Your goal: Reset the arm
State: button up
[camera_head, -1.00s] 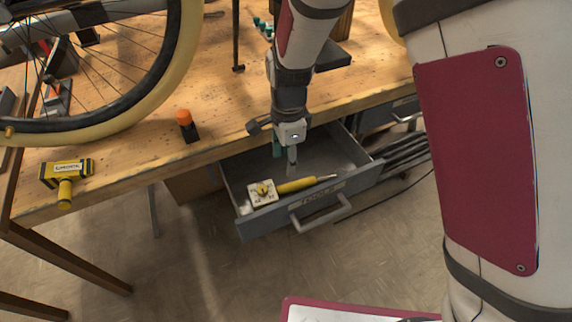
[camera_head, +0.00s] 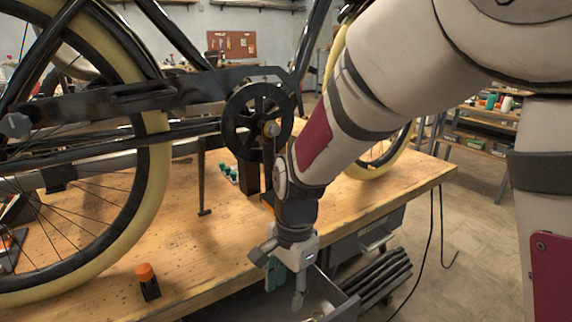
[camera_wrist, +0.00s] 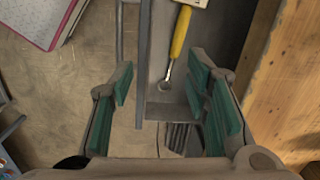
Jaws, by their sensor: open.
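My gripper (camera_head: 286,287) hangs at the front edge of the workbench, above the open drawer, in the head view. In the wrist view my gripper (camera_wrist: 163,88) shows its green-padded fingers spread apart with nothing between them. The open drawer (camera_wrist: 143,60) lies below them; its front edge runs between the fingers in the picture. A yellow-handled tool (camera_wrist: 181,32) lies in the drawer, clear of the fingers. The head view cuts off most of the drawer.
Dark bars (camera_head: 385,280) lie right of the drawer. Open floor (camera_head: 460,260) is at the right.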

jog(key=s+d+r+n, duration=0.5)
jog(key=s+d+r, duration=0.6)
jog(key=d+r, duration=0.15)
jog(key=s+d+n+t+h, duration=0.1)
jog(key=s+d+n, duration=0.5)
jog(key=s, duration=0.8)
notch_tip(320, 180, up, 18)
jog(key=m+t+p, duration=0.1)
jog(key=t+p, duration=0.2)
jog(key=p, duration=1.2)
jog(key=shift+w+d+f+p, duration=0.15)
jog(key=shift+d+p, duration=0.15)
jog(key=shift+d, duration=0.15)
